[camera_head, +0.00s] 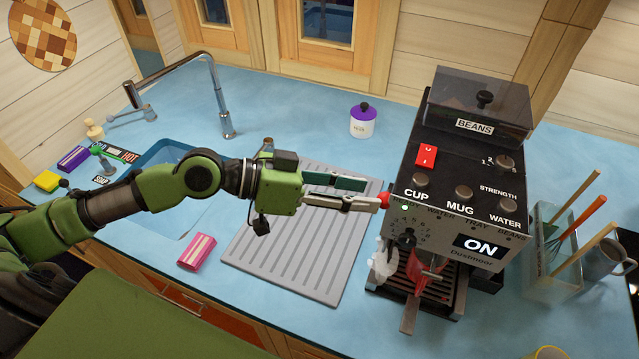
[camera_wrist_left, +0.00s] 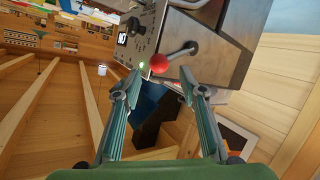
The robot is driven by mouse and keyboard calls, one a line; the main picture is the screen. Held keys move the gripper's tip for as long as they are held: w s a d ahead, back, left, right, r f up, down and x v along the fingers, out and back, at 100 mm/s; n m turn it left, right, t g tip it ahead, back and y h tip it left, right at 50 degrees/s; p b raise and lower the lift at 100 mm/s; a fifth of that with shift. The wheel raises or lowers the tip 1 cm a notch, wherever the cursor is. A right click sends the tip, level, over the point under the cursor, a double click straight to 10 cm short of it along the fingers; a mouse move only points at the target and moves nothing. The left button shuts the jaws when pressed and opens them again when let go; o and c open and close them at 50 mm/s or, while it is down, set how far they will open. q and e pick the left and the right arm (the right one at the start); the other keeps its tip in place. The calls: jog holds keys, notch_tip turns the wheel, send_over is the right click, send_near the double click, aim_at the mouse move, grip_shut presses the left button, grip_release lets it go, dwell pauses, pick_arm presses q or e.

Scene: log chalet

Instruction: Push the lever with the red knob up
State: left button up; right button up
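The lever's red knob (camera_head: 384,200) sticks out from the left side of the coffee machine (camera_head: 425,250). In the left wrist view the red knob (camera_wrist_left: 159,63) is at the end of a short metal lever (camera_wrist_left: 184,49) on the machine's side. My left gripper (camera_head: 371,195) is open beside the machine, its fingertips at the knob. In the wrist view the knob appears between and just beyond the two fingertips (camera_wrist_left: 161,76); I cannot tell whether they touch it. My right gripper is not in view.
A grey ribbed drainboard (camera_head: 290,245) lies under my left gripper. A tap (camera_head: 222,105) stands by the sink, and a purple-lidded jar (camera_head: 362,122) stands behind. A glass container with utensils (camera_head: 545,270) and a mug (camera_head: 603,258) stand right of the machine.

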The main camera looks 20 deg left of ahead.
pick_arm(q)
jog(key=v, duration=0.8)
jog(key=shift+a, duration=0.3)
jog(key=shift+s+r, duration=0.15)
dwell(0.3)
